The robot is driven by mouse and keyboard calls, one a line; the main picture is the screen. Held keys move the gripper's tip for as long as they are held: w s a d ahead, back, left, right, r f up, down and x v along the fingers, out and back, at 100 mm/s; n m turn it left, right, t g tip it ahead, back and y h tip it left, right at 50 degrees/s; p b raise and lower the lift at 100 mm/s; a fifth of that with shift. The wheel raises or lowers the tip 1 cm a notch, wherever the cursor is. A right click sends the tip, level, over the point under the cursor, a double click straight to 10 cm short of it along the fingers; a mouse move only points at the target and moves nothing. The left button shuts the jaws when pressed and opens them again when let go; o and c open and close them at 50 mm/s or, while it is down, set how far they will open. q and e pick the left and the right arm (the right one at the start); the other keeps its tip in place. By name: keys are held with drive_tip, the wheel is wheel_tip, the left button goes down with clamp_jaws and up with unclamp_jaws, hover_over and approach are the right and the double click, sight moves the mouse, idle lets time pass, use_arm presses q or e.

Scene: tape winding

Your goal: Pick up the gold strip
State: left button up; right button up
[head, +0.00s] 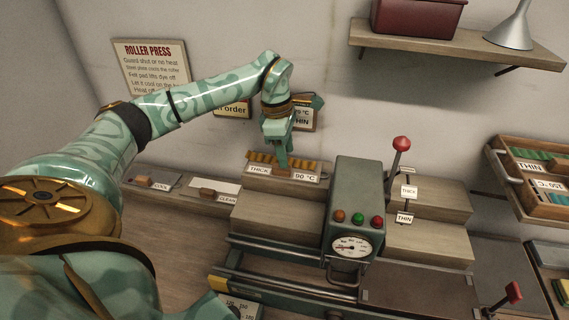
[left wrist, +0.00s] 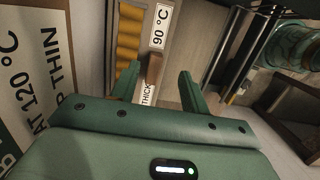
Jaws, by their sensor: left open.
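The ribbed gold strip (head: 259,157) lies in a wooden tray on the top left step of the press, behind the labels THICK and 90 °C. It also shows as yellow ribs in the left wrist view (left wrist: 128,38). A small brown wooden block (left wrist: 154,68) stands at the tray's front edge, between the labels. My left gripper (head: 283,164) points down over the tray. In the left wrist view its fingers (left wrist: 158,86) are apart, with the brown block seen between them and the gold ribs toward the left finger. Contact cannot be told. My right gripper is out of view.
The grey press housing (head: 354,205) with gauge and coloured buttons stands right of the tray. A red-knobbed lever (head: 401,143) rises behind it. Wooden steps (head: 430,240) are further right. A wall shelf (head: 460,42) hangs above. Signs are on the wall behind my left arm.

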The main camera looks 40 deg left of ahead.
use_arm(q)
drive_tip(key=f, duration=0.5)
drive_tip(key=shift+w+a+f+b, duration=0.25)
drive_tip(key=shift+b, duration=0.15)
clamp_jaws()
drive_tip(key=shift+r, duration=0.2)
